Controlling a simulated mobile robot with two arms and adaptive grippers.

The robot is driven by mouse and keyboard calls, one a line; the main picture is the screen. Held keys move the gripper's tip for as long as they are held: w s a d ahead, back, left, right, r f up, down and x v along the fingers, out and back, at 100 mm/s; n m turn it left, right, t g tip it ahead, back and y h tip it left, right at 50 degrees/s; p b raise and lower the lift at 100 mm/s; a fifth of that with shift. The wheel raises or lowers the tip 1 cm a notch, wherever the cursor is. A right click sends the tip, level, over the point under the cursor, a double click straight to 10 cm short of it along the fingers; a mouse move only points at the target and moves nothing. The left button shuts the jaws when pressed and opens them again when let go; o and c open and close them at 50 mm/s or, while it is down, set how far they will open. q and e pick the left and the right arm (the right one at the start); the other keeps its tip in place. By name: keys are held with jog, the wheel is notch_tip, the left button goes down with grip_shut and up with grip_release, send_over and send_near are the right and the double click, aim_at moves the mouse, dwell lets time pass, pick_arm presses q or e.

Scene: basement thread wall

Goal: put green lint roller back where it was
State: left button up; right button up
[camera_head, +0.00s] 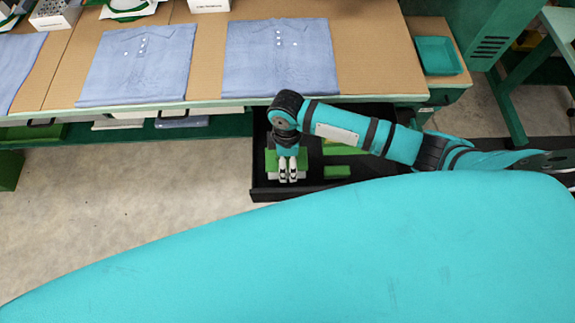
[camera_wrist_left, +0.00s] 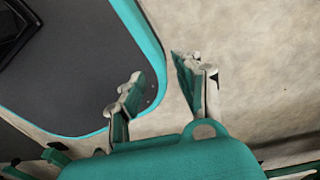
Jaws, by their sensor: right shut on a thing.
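My right gripper (camera_head: 288,177) points down over the open black drawer (camera_head: 262,190) under the table. Its fingers are close together on a green and white thing that I take for the green lint roller (camera_head: 271,160). The gripper hides much of it, and I cannot tell whether it touches the drawer floor. My left gripper (camera_wrist_left: 157,72) shows in the left wrist view with its fingers spread and nothing between them. It is not seen in the head view.
Other green items (camera_head: 337,171) lie in the drawer right of the gripper. Folded blue shirts (camera_head: 280,60) lie on the table (camera_head: 375,60) above. A teal tray (camera_head: 438,56) sits at the table's right end. Concrete floor (camera_head: 150,200) is clear left of the drawer.

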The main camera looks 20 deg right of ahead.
jog(key=shift+f, duration=1.7)
jog(key=shift+f, duration=0.1)
jog(key=o, duration=1.6)
jog(key=shift+c, duration=0.2)
jog(key=r, duration=0.8)
jog(key=w+r, duration=0.1)
jog(key=r, duration=0.3)
jog(key=shift+w+d+p, duration=0.1)
jog(key=shift+d+p, duration=0.05)
jog(key=shift+p, duration=0.15)
